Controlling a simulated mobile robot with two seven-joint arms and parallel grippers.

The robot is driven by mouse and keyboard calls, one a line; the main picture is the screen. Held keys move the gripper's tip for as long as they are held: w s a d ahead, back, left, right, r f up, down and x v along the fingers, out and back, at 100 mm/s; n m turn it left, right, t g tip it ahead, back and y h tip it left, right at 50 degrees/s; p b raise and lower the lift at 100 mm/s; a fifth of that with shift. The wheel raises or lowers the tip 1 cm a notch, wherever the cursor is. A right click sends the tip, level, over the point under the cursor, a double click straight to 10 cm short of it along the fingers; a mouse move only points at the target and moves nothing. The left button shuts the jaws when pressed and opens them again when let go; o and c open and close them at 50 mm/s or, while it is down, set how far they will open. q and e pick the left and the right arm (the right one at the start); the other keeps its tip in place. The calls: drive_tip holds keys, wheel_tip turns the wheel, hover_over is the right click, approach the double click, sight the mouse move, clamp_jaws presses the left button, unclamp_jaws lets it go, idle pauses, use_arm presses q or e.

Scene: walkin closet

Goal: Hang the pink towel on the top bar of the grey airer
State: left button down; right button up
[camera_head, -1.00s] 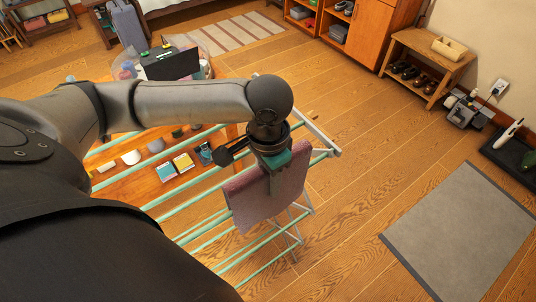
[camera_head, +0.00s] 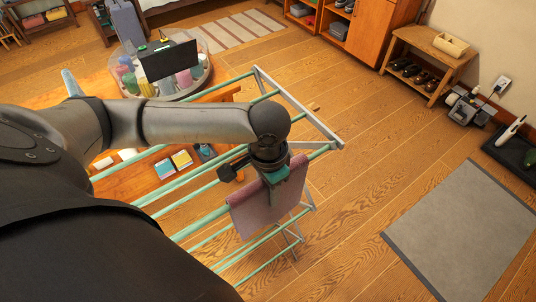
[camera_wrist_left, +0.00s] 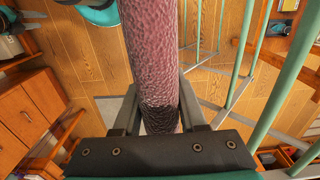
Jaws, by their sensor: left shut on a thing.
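The pink towel (camera_head: 262,212) hangs as a folded sheet at the near right part of the airer in the head view. The grey airer (camera_head: 300,105) has a pale grey frame and mint-green bars. One bar runs up to the towel's left edge; I cannot tell whether the towel lies over it or in front of it. My left gripper (camera_head: 274,190) is shut on the towel's upper edge from above. In the left wrist view, the towel (camera_wrist_left: 152,60) runs between the two fingers, with airer bars (camera_wrist_left: 245,55) to its right. My right gripper is not in view.
A wooden table (camera_head: 72,95) stands beyond the airer, bearing a round clear container (camera_head: 205,75) of coloured items. A shoe bench (camera_head: 430,62) stands at the back right. A grey mat (camera_head: 465,225) lies on the right, with open wooden floor between it and the airer.

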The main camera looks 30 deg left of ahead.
use_arm(q)
drive_tip(key=shift+f, duration=0.3)
drive_tip(key=shift+c, duration=1.9)
unclamp_jaws()
wheel_tip(320, 180, up, 15)
drive_tip(key=p, duration=0.2)
drive_tip(key=shift+r+p, duration=0.1)
drive_tip(key=shift+p, duration=0.25)
drive_tip(key=shift+s, duration=0.1)
